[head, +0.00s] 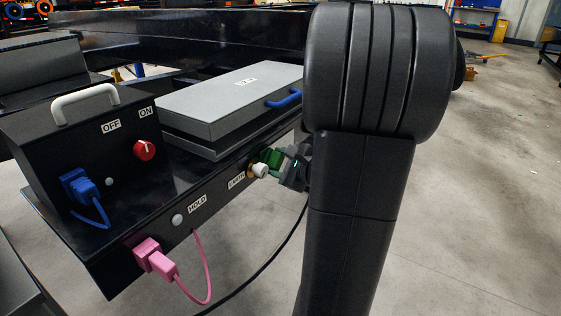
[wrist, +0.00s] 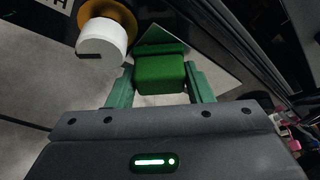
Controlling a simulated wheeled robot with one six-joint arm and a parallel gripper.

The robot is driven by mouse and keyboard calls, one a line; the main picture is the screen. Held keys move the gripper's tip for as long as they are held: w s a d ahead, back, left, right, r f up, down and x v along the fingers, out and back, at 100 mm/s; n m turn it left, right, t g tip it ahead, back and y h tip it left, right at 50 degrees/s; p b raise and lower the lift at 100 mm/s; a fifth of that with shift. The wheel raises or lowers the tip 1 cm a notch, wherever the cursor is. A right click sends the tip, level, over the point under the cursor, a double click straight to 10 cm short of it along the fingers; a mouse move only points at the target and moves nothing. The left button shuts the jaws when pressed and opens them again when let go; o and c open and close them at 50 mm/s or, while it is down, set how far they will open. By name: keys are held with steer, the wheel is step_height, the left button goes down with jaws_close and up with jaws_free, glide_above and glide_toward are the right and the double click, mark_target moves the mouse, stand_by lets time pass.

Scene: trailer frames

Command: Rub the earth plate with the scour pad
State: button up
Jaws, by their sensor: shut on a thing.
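My gripper (head: 285,166) is at the trailer's side, right of the EARTH label, partly hidden by my arm. In the wrist view its two green fingers (wrist: 160,82) are shut on the green scour pad (wrist: 160,74), which also shows in the head view (head: 270,157). In the head view this plate is not clearly visible.
A white knob (wrist: 102,42) on a brass disc (wrist: 122,12) sits close left of the pad. The trailer carries a black switch box (head: 75,150) and a grey case (head: 230,100). A pink plug (head: 155,258) and a black cable (head: 265,266) hang nearby. Floor on the right is open.

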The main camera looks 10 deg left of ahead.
steer(key=s+d, duration=0.2)
steer(key=d, duration=0.3)
steer(key=shift+d, duration=0.35)
stand_by(0.3)
steer(key=shift+s+d, duration=0.3)
steer(key=shift+d, duration=0.4)
steer(key=shift+s+d, duration=0.25)
steer(key=shift+d, duration=0.45)
